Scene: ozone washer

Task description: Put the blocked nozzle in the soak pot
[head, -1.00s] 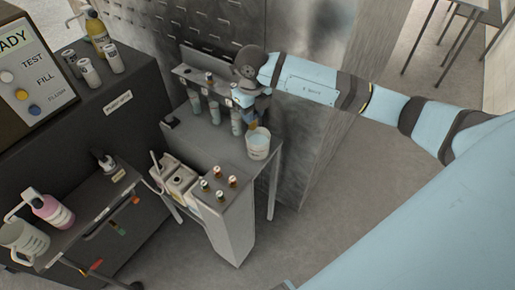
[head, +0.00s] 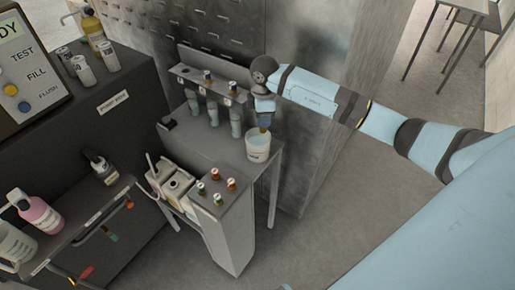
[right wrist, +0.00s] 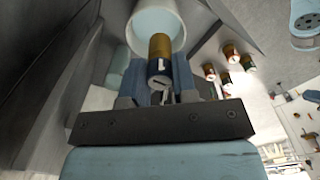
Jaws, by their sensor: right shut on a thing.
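The soak pot (head: 258,152) is a pale cup with light blue liquid, at the front right corner of the grey stand. My right gripper (head: 264,119) points down just above it, shut on the blocked nozzle (head: 264,127). In the right wrist view the nozzle (right wrist: 160,52) has a brass body, a dark blue band and a slotted grey end between the fingers (right wrist: 160,88). It overlaps the mouth of the pot (right wrist: 146,24) there. I cannot tell whether its far end is below the rim. My left gripper is not in view.
Several small nozzles with coloured bands stand on a grey block (head: 235,215), also visible in the right wrist view (right wrist: 229,50). A rack (head: 195,75) with hanging tubes stands behind the pot. A metal cabinet (head: 325,150) is close on the right. White jugs (head: 172,187) stand at left.

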